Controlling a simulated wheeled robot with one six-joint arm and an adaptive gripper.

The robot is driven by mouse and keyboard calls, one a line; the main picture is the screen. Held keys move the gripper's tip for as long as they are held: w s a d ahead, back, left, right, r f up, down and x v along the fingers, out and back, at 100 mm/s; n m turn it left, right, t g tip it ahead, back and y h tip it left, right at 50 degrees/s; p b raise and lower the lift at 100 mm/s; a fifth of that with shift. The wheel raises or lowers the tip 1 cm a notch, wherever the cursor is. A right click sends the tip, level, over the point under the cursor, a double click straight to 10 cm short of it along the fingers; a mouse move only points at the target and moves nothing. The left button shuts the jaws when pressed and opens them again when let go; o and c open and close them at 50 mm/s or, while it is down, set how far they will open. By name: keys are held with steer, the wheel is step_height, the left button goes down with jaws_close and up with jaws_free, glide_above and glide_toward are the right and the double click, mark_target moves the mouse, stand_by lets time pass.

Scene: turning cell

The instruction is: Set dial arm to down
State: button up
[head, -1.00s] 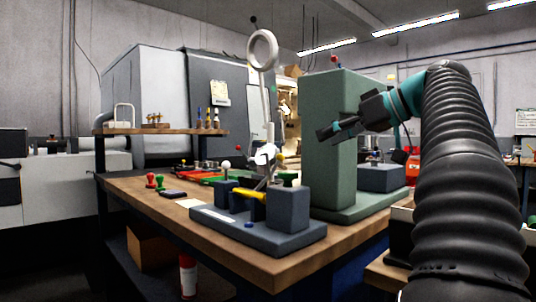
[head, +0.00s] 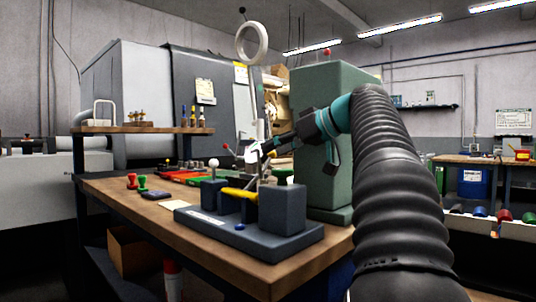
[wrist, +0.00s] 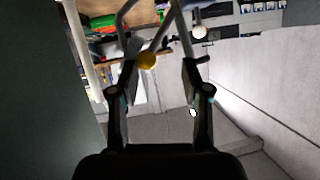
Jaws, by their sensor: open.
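A tall pale post with a ring at its top (head: 252,43) rises behind the dark fixture on the bench. Low on it is a light hub (head: 253,152) with thin rods, one ending in a small red ball (head: 226,146); I cannot tell for sure which rod is the dial arm. My gripper (head: 268,150) is beside this hub, partly hiding it. In the wrist view my gripper (wrist: 160,70) is open, with a yellow ball (wrist: 146,60) showing between the fingertips, closer to the left one. Grey rods cross beyond the fingertips. Contact cannot be told.
A dark grey fixture (head: 282,210) with a yellow bar stands at the bench's front corner. A tall green column (head: 320,100) stands close behind my gripper. Red and green stamps (head: 137,181) stand at left on the wooden bench (head: 140,205). Floor is open at right.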

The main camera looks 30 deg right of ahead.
steer(key=shift+x, duration=1.45)
jaws_close()
